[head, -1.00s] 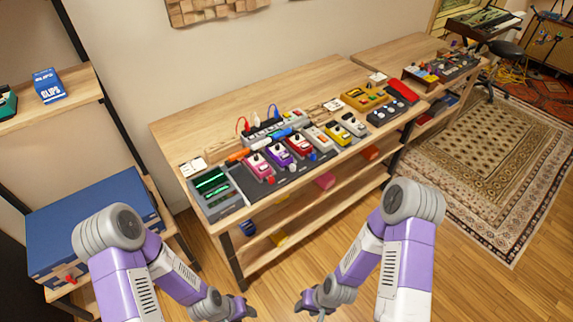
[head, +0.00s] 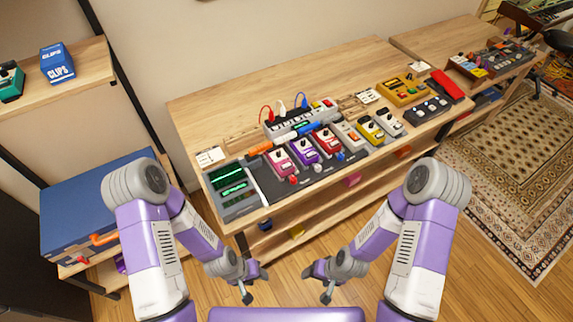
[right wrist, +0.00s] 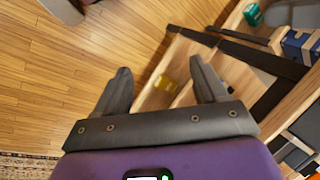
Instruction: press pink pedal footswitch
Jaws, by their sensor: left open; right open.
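The pink pedal footswitch belongs to the pink pedal (head: 281,161), which sits at the left end of a row of pedals on a dark board on the wooden table. A purple pedal (head: 305,151) stands just to its right. My left gripper (head: 254,281) is open and empty, low in front of the table. My right gripper (head: 318,281) is open and empty, also low in front of the table. In the right wrist view the fingers of my right gripper (right wrist: 160,92) are spread apart over the floor and lower shelf.
A screen unit (head: 233,190) lies left of the pink pedal. A white pedal strip (head: 300,118) with plugged cables stands behind the row. A blue case (head: 85,205) sits on the left shelf. The table's back surface is mostly clear.

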